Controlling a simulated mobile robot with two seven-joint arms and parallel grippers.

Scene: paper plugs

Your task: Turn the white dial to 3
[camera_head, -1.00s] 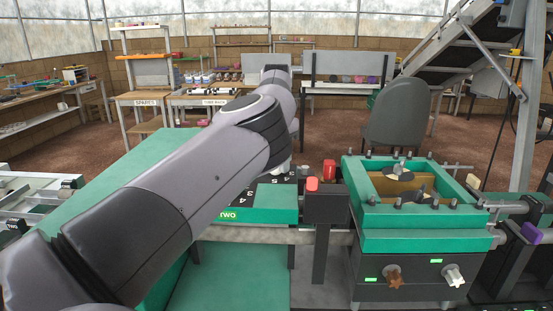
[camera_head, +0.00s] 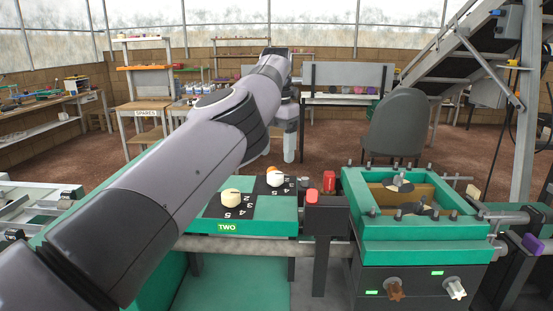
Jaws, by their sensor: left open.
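A cream-white dial (camera_head: 231,200) sits on a black plate with white numbers, on the green panel labelled TWO. A second pale dial (camera_head: 274,178) sits on another numbered black plate behind it to the right, with an orange piece (camera_head: 271,168) beside it. The numbers 4 and 5 show near the front dial; its exact setting is too small to read. My left arm crosses from the lower left. My left gripper (camera_head: 289,156) hangs beyond the panel's back edge, apart from both dials, open, its fingers small and unclear. My right gripper is not in view.
A red button (camera_head: 312,196) on a dark post and a red cylinder (camera_head: 329,181) stand right of the panel. Further right is a green-rimmed box (camera_head: 425,221) with pegs. Below it are a brown knob (camera_head: 396,288) and a white star-shaped knob (camera_head: 455,288).

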